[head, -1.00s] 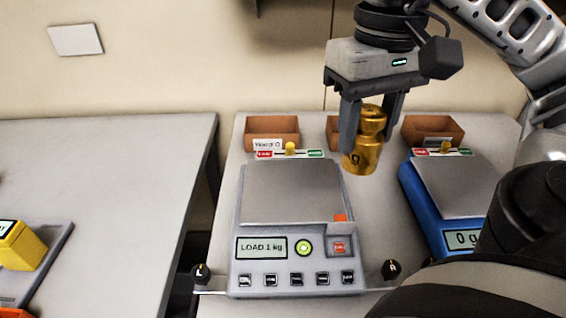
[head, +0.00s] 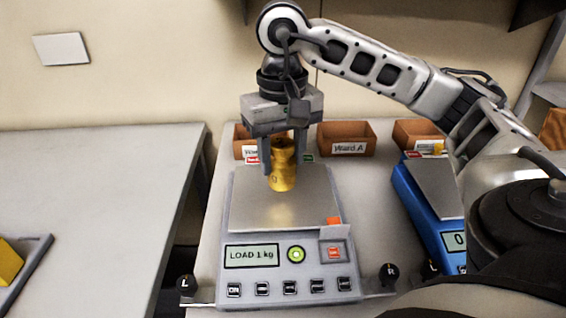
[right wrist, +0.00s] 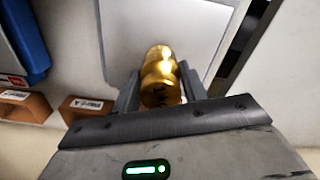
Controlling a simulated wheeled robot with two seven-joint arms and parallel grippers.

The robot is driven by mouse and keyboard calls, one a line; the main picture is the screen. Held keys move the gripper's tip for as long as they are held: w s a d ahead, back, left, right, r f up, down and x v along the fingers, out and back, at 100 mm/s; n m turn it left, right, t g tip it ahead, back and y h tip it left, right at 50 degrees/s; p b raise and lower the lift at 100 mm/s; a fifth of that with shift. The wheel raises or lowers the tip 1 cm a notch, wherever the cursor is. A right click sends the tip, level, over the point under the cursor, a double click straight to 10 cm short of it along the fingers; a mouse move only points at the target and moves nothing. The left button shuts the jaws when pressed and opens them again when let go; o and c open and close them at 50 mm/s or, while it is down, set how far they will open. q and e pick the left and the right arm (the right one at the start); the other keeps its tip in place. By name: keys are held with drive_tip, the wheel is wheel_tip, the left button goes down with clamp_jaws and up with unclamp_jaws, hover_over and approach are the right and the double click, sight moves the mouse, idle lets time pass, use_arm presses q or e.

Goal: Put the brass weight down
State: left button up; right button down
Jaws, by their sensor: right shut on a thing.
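The brass weight (head: 282,172) is a gold cylinder with a narrower neck, held upright over the rear part of the grey scale's metal pan (head: 262,212). My right gripper (head: 281,165) is shut on it, with a finger on each side. In the right wrist view the weight (right wrist: 161,78) sits between the fingers with the pan (right wrist: 150,28) beyond it. I cannot tell for sure whether its base touches the pan. The grey scale's display (head: 252,255) reads "LOAD 1 kg". My left gripper is out of view.
A blue scale (head: 427,212) stands to the right, partly behind my right arm. Brown bins, one labelled "Ward A" (head: 347,139), line the back. Dark knobs marked L (head: 186,284) and R (head: 389,274) flank the grey scale's front. A mostly bare table (head: 95,190) is at left.

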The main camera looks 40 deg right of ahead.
drive_tip(key=shift+f, duration=0.9)
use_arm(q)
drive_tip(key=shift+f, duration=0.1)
use_arm(e)
drive_tip(key=shift+f, duration=0.2)
drive_tip(key=c, duration=0.8)
unclamp_jaws()
drive_tip(key=shift+s, duration=0.1)
drive_tip(key=shift+o, duration=0.2)
drive_tip(key=shift+r, duration=0.4)
wheel_tip(320, 180, up, 11)
drive_tip(key=p, duration=0.4)
drive_tip(key=shift+r, duration=0.3)
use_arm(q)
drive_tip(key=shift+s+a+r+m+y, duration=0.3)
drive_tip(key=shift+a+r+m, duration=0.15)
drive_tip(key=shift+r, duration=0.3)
